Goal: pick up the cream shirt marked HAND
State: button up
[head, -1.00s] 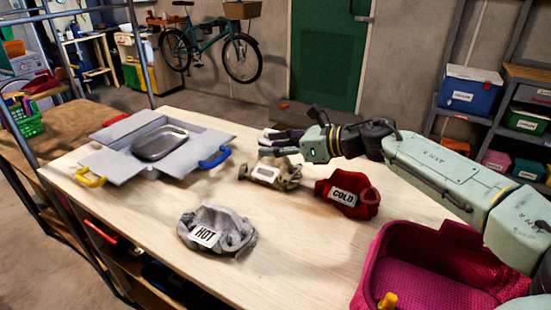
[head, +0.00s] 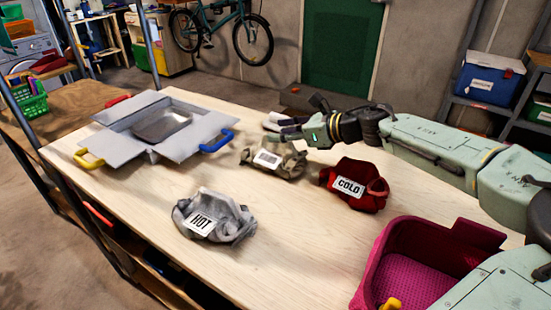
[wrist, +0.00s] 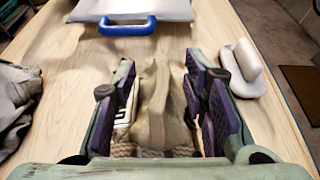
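The cream shirt (head: 287,166) lies crumpled on the wooden table; its white label is too small to read in the head view. In the wrist view the shirt (wrist: 160,110) sits between the two fingers, with part of a white label beside the left finger. My gripper (wrist: 160,100) is open, with a finger on each side of the shirt; I cannot tell whether they touch it. In the head view my gripper (head: 285,126) appears just behind and above the shirt. A grey shirt marked HOT (head: 228,219) and a red shirt marked COLD (head: 345,172) lie nearer.
A grey flap-sided box (head: 205,146) with a metal tray (head: 163,126) and coloured handles stands at the back left. A magenta basket (head: 378,262) is at the front right. A pale handled object (wrist: 243,68) lies right of my fingers in the wrist view. The table's front middle is clear.

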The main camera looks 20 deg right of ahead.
jog(key=shift+x, duration=1.55)
jog(key=shift+d+f, duration=0.1)
jog(key=shift+c, duration=0.4)
jog(key=shift+s, duration=0.1)
grip_shut()
